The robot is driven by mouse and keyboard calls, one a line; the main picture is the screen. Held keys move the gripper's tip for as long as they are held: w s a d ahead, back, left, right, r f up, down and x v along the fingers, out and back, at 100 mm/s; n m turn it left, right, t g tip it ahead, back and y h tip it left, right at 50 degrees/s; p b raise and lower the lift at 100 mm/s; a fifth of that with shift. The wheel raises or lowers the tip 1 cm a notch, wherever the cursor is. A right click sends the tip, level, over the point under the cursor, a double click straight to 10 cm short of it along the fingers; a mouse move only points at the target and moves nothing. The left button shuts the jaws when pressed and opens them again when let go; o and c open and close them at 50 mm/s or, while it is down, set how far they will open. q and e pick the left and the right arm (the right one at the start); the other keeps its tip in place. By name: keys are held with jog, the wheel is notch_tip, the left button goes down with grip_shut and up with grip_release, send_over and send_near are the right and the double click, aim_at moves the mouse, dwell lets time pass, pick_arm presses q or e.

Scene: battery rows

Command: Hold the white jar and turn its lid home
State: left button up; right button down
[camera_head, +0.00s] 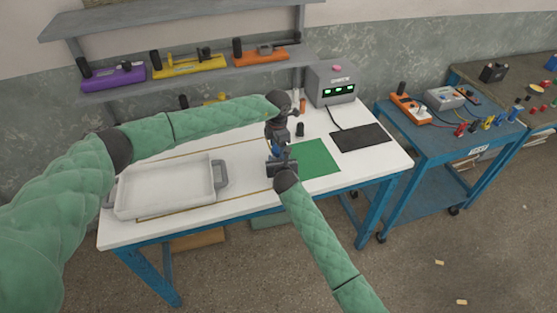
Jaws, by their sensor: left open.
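No white jar or lid can be made out; the spot around my two grippers is small and crowded, and the grippers may hide them. My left gripper (277,150) points down over the white table (250,202), at the left edge of the green mat (318,158). It is open. My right gripper (275,168) comes in from below, close beneath the left one in the picture. Its fingers are too small and dark to tell whether they are open or shut, or whether they touch anything.
A white tray (121,200) with grey handles lies on the table's left part. A small dark cylinder (300,129), a black pad (361,137) and a grey box with green displays (331,83) are behind and right. A shelf (215,68) holds purple, yellow and orange units.

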pick_arm(q)
jog(key=shift+s+d, duration=0.2)
jog(key=shift+d, duration=0.15)
pick_arm(e)
jog(key=shift+a, duration=0.1)
pick_arm(q)
jog(key=shift+r, duration=0.25)
notch_tip(320, 180, up, 11)
jog(key=shift+w+a+r, duration=0.2)
jog(key=shift+a, duration=0.05)
pick_arm(e)
jog(key=c, duration=0.6)
grip_release()
jog(key=shift+c, duration=0.2)
jog(key=b+v, duration=0.2)
jog(key=v, duration=0.5)
pick_arm(q)
jog(key=shift+f, duration=1.2)
pick_arm(e)
jog(key=shift+s+r, duration=0.15)
jog(key=shift+s, duration=0.25)
